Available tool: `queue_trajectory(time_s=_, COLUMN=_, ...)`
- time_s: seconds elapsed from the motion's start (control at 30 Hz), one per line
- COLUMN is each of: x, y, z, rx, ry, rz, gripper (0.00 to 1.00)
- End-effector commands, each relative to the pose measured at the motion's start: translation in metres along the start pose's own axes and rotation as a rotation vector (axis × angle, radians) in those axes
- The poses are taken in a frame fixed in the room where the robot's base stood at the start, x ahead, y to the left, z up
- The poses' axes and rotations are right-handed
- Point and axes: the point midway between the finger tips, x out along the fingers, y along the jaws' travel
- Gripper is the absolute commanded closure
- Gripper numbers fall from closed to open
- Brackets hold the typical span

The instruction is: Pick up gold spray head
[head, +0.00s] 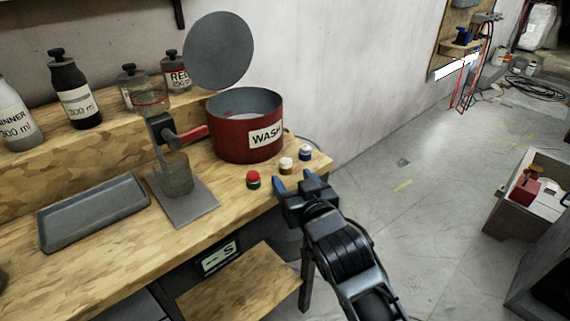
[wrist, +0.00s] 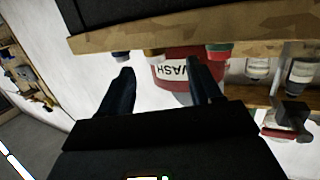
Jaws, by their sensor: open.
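The gold spray head (head: 286,166) is a small gold-and-white piece on the bench near its right end, between a red-and-green one (head: 253,180) and a blue-and-white one (head: 305,153). In the upside-down wrist view the gold spray head (wrist: 153,56) shows between my fingers, partly cut off by the bench edge. My gripper (head: 294,180) is open and empty at the bench's front edge, close in front of the gold spray head and apart from it. Both fingers (wrist: 160,68) point toward the row of pieces.
A red WASH pot (head: 232,138) stands behind the row, with its round grey lid (head: 218,50) raised. A stand with a beaker (head: 176,175) and a grey tray (head: 95,212) are to the left. Bottles (head: 75,92) line the back shelf. Open floor lies to the right.

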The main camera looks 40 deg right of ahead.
Motion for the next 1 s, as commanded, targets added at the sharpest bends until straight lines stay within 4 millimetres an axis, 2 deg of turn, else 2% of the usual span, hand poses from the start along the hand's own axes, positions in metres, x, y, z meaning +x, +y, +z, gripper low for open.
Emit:
queue_trajectory(time_s=0.33, x=0.034, y=0.004, z=-0.003, rx=-0.001, ry=0.0, rz=0.001, gripper=0.36)
queue_trajectory(time_s=0.6, x=0.07, y=0.008, z=-0.003, rx=-0.002, ry=0.001, rz=0.001, gripper=0.36)
queue_trajectory(time_s=0.9, x=0.075, y=0.007, z=-0.002, rx=0.0, ry=0.0, rz=0.0, gripper=0.36)
queue_trajectory(time_s=1.0, x=0.075, y=0.007, z=-0.002, rx=0.0, ry=0.0, rz=0.0, gripper=0.44)
